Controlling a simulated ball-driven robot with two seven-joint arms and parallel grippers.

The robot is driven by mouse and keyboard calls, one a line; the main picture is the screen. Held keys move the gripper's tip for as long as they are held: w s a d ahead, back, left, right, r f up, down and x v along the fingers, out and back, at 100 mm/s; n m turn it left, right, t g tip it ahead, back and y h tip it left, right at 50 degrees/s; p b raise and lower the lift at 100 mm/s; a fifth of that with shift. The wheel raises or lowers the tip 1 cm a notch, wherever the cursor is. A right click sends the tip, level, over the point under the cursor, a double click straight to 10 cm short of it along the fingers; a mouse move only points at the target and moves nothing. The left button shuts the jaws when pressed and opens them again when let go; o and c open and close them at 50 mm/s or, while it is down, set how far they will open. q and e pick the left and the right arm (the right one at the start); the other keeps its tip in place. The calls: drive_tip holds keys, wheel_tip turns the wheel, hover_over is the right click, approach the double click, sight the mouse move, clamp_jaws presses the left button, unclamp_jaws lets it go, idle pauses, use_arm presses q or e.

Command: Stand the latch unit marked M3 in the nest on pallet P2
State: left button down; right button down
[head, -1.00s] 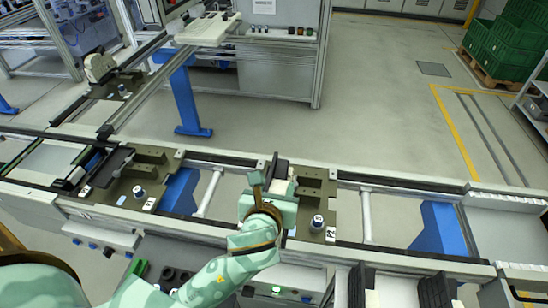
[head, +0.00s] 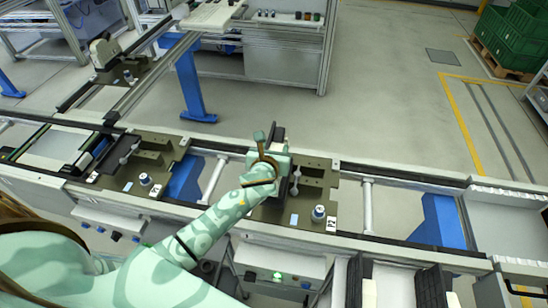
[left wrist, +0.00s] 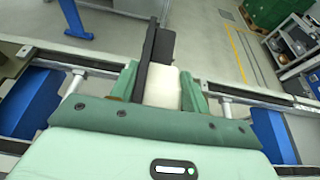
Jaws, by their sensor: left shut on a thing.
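My left gripper (head: 270,160) is shut on a latch unit (head: 278,136), which has a dark upright plate. In the left wrist view the unit's black plate (left wrist: 154,62) and whitish body (left wrist: 162,88) stand between the green fingers. No M3 mark is legible on it. Pallet P2 (head: 272,213), olive-brown with a P2 label at its front right corner, lies on the line under and to the right of the gripper. The gripper and arm cover its left part. Whether the unit touches the pallet, I cannot tell. My right gripper is not in view.
Another pallet (head: 113,183) with a clamp lever and knob sits on the line to the left. P2 carries a grey knob (head: 318,213) at the front and a lever beside the gripper. Black and white items (head: 362,285) stand at the front right. The line right of P2 looks clear.

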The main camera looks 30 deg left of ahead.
use_arm(q)
wheel_tip(320, 180, down, 3)
drive_tip(key=shift+f, duration=0.1)
drive_tip(key=c, duration=0.7)
unclamp_jaws()
drive_tip(key=shift+f+b, duration=0.15)
drive_tip(key=shift+b, duration=0.15)
drive_tip(key=p+v, duration=0.1)
drive_tip(key=v, duration=1.1)
